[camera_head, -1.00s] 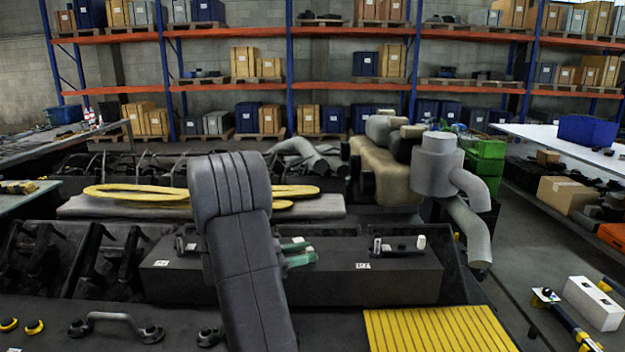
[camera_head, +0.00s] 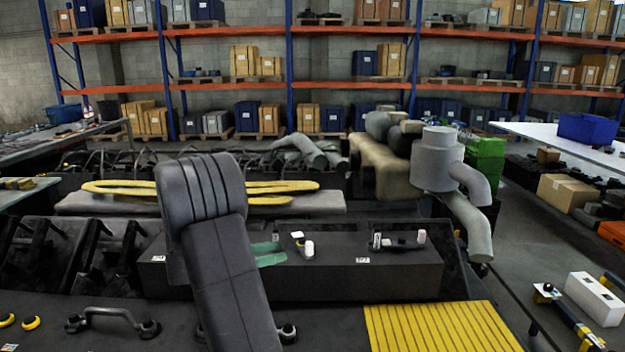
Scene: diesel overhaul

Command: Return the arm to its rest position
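My arm rises from the bottom middle of the head view and bends over at a dark, ribbed elbow. My gripper is not visible; the elbow and the link below it hide what is behind them. A dark block (camera_head: 330,275) lies behind the arm. On its top are a green part (camera_head: 268,254), a small white-tipped part (camera_head: 303,246) and a dark handle-like fitting with white ends (camera_head: 400,242).
A yellow ribbed mat (camera_head: 440,328) lies at the front right. A grey cylindrical unit with bent pipes (camera_head: 437,160) stands beyond the block. Yellow slings (camera_head: 120,188) lie on a pad behind the arm. Workbenches stand at both sides, shelving (camera_head: 340,82) at the back.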

